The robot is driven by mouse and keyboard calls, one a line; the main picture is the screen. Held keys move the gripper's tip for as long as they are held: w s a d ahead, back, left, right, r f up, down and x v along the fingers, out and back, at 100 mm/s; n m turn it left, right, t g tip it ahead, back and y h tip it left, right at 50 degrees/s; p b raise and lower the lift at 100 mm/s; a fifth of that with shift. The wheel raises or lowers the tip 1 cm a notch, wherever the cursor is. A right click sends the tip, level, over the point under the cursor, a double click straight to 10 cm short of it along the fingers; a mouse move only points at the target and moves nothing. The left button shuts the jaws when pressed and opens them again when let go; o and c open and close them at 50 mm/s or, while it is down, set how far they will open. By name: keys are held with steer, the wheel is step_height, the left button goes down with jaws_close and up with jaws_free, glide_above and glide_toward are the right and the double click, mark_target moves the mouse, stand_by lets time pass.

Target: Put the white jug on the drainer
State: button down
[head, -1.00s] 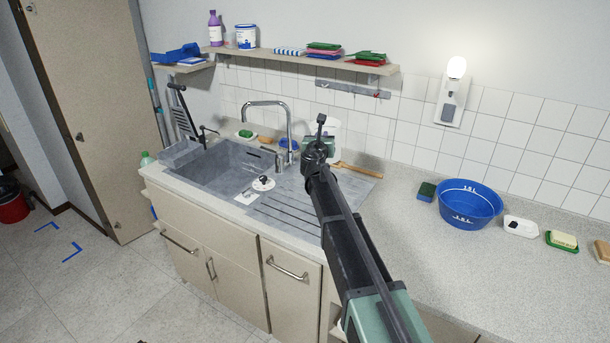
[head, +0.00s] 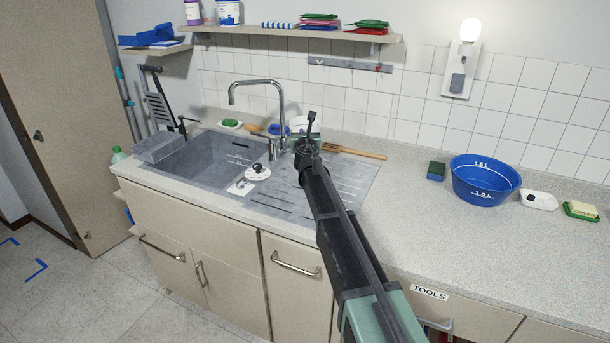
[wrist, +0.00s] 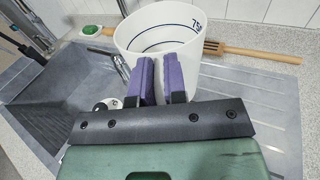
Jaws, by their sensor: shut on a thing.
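The white jug (wrist: 160,35) fills the upper middle of the wrist view, its open rim up and dark markings on its inner wall. My gripper (wrist: 161,82) is shut on the jug's near wall, with purple finger pads on the wall. In the head view only a sliver of the jug (head: 299,122) shows behind my wrist. The grey ribbed drainer (head: 345,185) lies right of the sink basin. In the wrist view the drainer (wrist: 262,95) extends under and right of the jug. The jug's base is hidden, so I cannot tell whether it touches the drainer.
A wooden-handled brush (head: 352,152) lies along the drainer's back edge. The tap (head: 280,110) stands close left of the jug. The sink basin (head: 205,160) is further left. A blue bowl (head: 486,182) and a sponge (head: 436,171) sit on the right counter. The drainer's front is clear.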

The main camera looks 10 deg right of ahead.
step_height(320, 180, down, 8)
steer(key=b, duration=0.5)
steer(key=shift+r, duration=0.55)
steer(key=shift+f, duration=0.25)
steer(key=c, duration=1.2)
jaws_free()
steer(key=shift+r, duration=0.1)
steer(key=shift+o, duration=0.2)
steer(key=shift+r, duration=0.1)
steer(key=s+a, duration=0.2)
steer(key=s, duration=1)
steer(key=shift+r, duration=0.2)
